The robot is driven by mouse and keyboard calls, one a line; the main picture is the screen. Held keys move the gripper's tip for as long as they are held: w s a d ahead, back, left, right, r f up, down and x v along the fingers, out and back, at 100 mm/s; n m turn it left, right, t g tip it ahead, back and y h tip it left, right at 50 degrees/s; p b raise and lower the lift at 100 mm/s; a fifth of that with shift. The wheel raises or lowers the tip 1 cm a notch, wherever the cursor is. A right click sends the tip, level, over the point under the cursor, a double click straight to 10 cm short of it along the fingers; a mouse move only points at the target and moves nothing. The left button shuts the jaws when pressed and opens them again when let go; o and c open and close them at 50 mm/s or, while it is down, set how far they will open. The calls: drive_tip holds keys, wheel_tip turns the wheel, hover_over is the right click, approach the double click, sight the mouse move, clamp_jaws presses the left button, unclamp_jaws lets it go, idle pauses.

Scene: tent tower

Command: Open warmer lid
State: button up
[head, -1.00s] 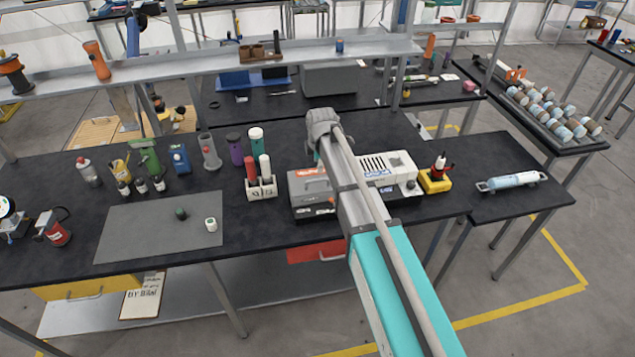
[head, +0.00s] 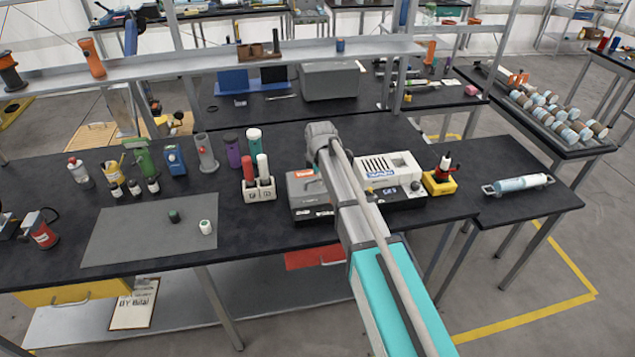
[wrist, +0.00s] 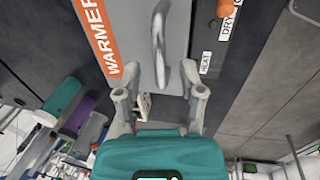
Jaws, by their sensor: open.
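The warmer (head: 302,184) is a grey box with an orange label, standing on the black bench, partly hidden behind my arm in the head view. In the wrist view its grey lid (wrist: 126,22) looks shut, with an orange WARMER label (wrist: 97,35) along its left side. A curved metal handle (wrist: 159,45) runs along the lid's middle. My gripper (wrist: 160,70) is open, its two fingers on either side of the handle's lower end. Whether the fingers touch the handle I cannot tell. In the head view the fingers are hidden by my arm.
A white device (head: 385,170) stands right beside the warmer. A holder with red and white cylinders (head: 260,190) stands to its left. A yellow block with a red-topped bottle (head: 440,180) is farther right. A grey mat (head: 130,240) lies at left.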

drive_tip(key=shift+w+f, duration=0.1)
drive_tip(key=shift+f, duration=0.35)
clamp_jaws()
idle(0.3)
